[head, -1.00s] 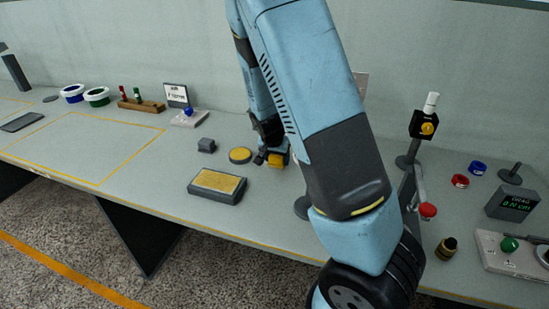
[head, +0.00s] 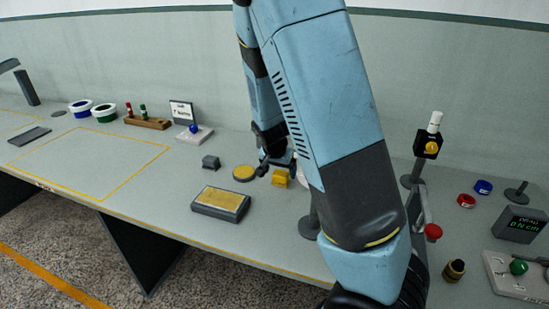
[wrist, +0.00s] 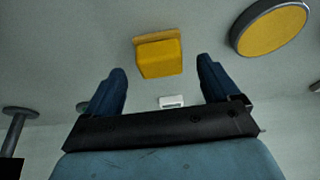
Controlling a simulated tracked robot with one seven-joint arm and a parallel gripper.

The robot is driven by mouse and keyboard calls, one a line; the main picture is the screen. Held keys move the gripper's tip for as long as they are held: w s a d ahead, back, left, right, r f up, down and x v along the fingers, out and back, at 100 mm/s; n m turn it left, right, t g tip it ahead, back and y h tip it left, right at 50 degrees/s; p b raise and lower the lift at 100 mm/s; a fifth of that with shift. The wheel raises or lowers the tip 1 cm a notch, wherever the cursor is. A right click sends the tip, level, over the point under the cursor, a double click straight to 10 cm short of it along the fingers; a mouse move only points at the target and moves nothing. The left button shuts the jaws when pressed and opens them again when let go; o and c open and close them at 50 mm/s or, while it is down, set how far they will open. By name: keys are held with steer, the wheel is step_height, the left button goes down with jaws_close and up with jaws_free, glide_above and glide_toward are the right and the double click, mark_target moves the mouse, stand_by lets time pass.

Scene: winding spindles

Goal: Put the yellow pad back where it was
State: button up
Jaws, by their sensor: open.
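The yellow pad (head: 280,177) is a small block on the bench, right of a flat yellow disc (head: 244,173). In the wrist view the yellow pad (wrist: 158,56) shows beyond and between my fingers, with clear gaps on both sides. My gripper (head: 277,163) is open and empty, close to the pad; it also shows in the wrist view (wrist: 160,68). The disc (wrist: 271,27) shows at the upper right there. My arm hides part of the bench right of the pad.
A grey block (head: 210,162) and a dark tray with a yellowish top (head: 221,204) are nearby. A red-knobbed lever (head: 433,232) and a dark post with a yellow-faced box (head: 427,146) stand right of my arm. The outlined bench area at left is mostly clear.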

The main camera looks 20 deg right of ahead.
steer(key=s+r+n+y, duration=0.1)
steer(key=s+r, duration=0.4)
steer(key=r, duration=0.2)
steer(key=s+d+r+n+y, duration=0.1)
steer(key=s+r, duration=0.4)
steer(key=r, duration=0.2)
steer(key=s+r+n+y, duration=0.1)
steer(key=s+r+n, duration=0.1)
steer(key=s+r, duration=0.3)
steer(key=shift+s+d+r+y, duration=0.15)
steer(key=shift+s+d+r, duration=0.05)
steer(key=shift+r, duration=0.5)
steer(key=shift+s+d+r+y, duration=0.15)
steer(key=shift+s+r, duration=0.05)
steer(key=shift+r, duration=0.5)
steer(key=s+a+r+n+t, duration=0.1)
steer(key=s+r+n, duration=0.2)
steer(key=s+r, duration=0.3)
steer(key=s, duration=0.5)
steer(key=shift+s+a+r+t+h, duration=0.15)
steer(key=shift+a+r+t+h, duration=0.05)
steer(key=shift+a+t+h, duration=0.2)
